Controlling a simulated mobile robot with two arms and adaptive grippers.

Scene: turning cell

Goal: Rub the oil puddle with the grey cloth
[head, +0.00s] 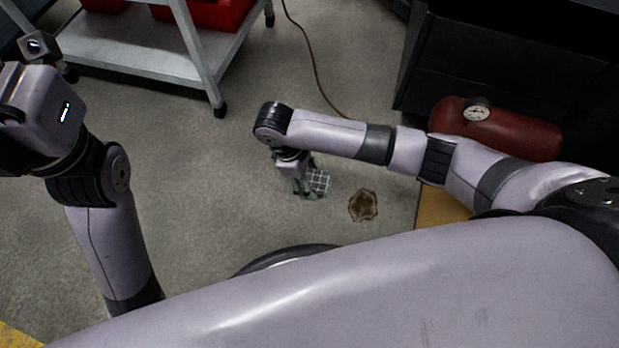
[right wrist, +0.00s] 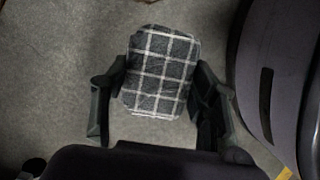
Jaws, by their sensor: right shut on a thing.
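The grey cloth (head: 319,181), with a white check pattern, is in my right gripper (head: 304,186), low over the floor in the head view. In the right wrist view the cloth (right wrist: 160,70) sits between the two dark fingers, which touch its left and right sides. Whether the cloth touches the floor is hard to tell. The oil puddle (head: 363,205) is a small brown patch on the floor, a little to the right of the cloth and apart from it. The puddle does not show in the right wrist view. My left arm is at the left of the head view; its fingers are not visible.
A grey metal cart (head: 150,58) with red bins (head: 210,12) stands at the upper left. A thin cable (head: 318,72) runs across the floor. A red tank with a gauge (head: 530,135) lies at the right by a dark cabinet (head: 465,55). Floor around the puddle is clear.

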